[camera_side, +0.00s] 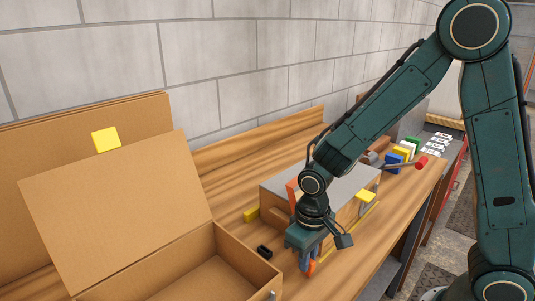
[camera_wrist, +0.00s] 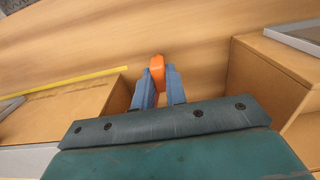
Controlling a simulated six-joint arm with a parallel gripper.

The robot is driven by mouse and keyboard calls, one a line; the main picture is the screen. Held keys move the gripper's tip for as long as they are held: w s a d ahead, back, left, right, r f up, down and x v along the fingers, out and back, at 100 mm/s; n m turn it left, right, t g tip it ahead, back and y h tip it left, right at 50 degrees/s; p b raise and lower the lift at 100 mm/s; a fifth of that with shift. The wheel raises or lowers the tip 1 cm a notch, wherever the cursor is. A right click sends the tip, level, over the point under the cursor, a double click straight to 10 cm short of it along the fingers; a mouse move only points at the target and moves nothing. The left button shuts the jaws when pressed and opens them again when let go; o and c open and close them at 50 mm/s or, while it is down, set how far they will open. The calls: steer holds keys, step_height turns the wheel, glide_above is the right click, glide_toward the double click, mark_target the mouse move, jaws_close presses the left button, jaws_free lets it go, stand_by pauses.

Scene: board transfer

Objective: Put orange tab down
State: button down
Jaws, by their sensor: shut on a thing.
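My gripper (camera_side: 308,260) has its two blue fingers shut on the orange tab (camera_side: 311,268), in front of the grey-topped wooden box (camera_side: 342,213). In the wrist view the orange tab (camera_wrist: 157,68) stands out between the tips of the fingers of my gripper (camera_wrist: 159,82). Bare wood bench shows beyond it. I cannot tell whether the tab touches the bench. A second orange piece (camera_side: 292,194) stands upright at the box's left side, partly behind my arm. A yellow tab (camera_side: 366,196) is at the box's right.
A small black object (camera_side: 264,251) and a yellow block (camera_side: 250,215) lie between the boxes. Several coloured blocks (camera_side: 394,158) and a red-ended handle (camera_side: 421,162) are farther back.

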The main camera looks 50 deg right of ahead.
steer(key=shift+f, duration=0.1)
steer(key=c, duration=1.4)
jaws_free()
steer(key=shift+c, duration=0.2)
step_height(320, 180, up, 12)
steer(key=shift+r, duration=0.25)
